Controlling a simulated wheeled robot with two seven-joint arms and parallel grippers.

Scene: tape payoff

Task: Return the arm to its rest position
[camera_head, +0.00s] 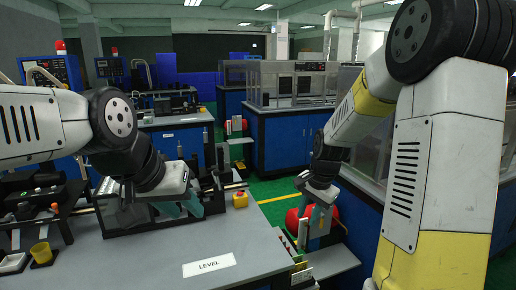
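My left arm comes in from the left, and its gripper (180,208) points down over the dark fixture on the grey table. Its teal finger parts show low against the fixture, but their tips and anything between them are hard to make out. My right arm comes down from the upper right. Its gripper (316,228) hangs past the table's right edge, in front of a red round part (293,222). Its fingers are small and blend with what is behind them, so I cannot tell how far apart they are.
Blue cabinets (285,142) stand behind, with green floor (270,188) between.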

